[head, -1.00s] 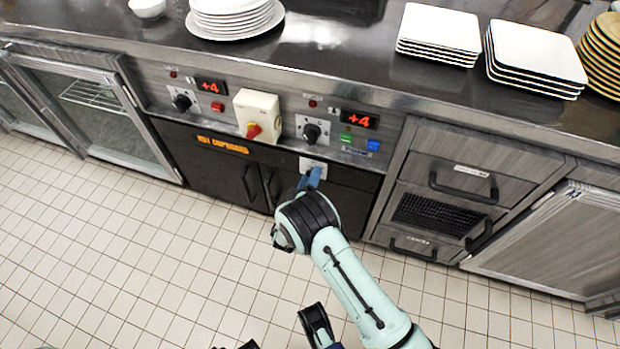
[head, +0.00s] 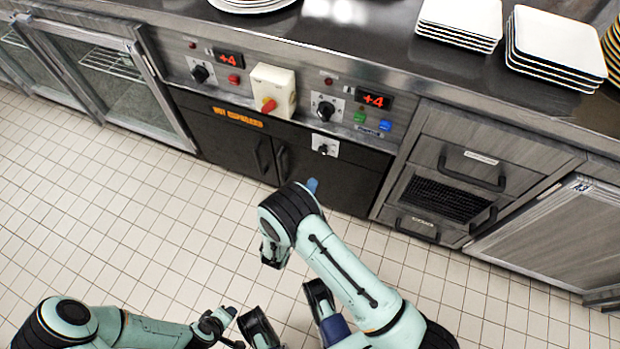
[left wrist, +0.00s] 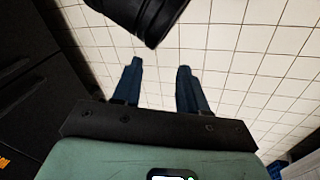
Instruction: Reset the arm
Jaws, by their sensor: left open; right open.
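My right arm reaches up from the lower right in the head view. The blue fingertips of my right gripper (head: 312,185) show past the wrist, apart from the black rotary knob (head: 323,148) on the lower cabinet front. Most of that gripper is hidden behind its wrist, and nothing is seen held in it. My left arm comes in low from the left, with its gripper (head: 226,322) small and partly hidden over the tiled floor. In the left wrist view the left gripper's two blue fingers (left wrist: 159,85) are spread, with only floor tiles between them.
Stacked white plates (head: 556,46) stand on the dark counter. A drawer unit (head: 461,176) is to the right. The tiled floor (head: 120,220) is clear.

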